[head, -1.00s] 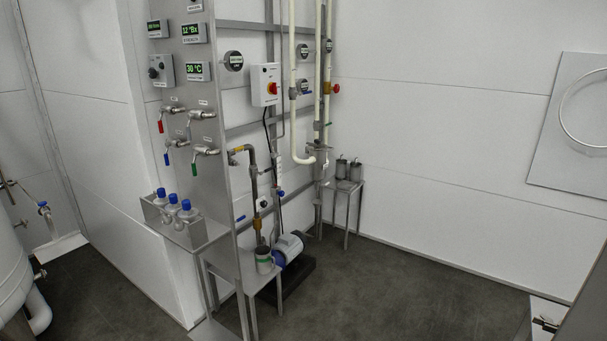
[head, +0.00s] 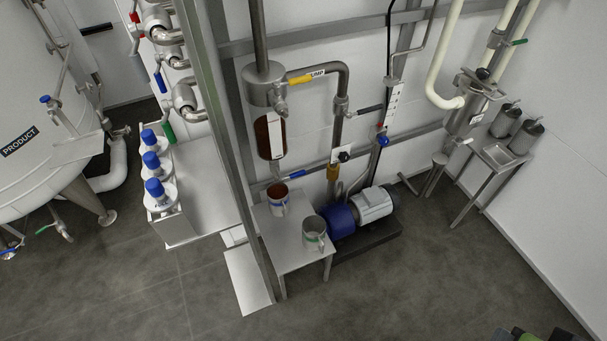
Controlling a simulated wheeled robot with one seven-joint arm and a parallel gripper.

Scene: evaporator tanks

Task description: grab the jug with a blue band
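The jug with a blue band (head: 278,208) stands upright on a small steel table (head: 272,243), below a sight glass (head: 270,135) and a pipe outlet. Its inside looks reddish brown. A second metal jug with a green band (head: 314,238) stands on the same table, closer to the front right and a little apart from it. Both jugs have a handle. My gripper is not seen in the head view, so its distance to the jugs cannot be told.
A steel post (head: 222,130) rises left of the jugs. A blue and grey pump (head: 373,205) sits on the floor to their right. Blue-capped bottles (head: 160,190) stand in a rack at left. A stand (head: 497,154) carries metal canisters at right. The front floor (head: 400,290) is clear.

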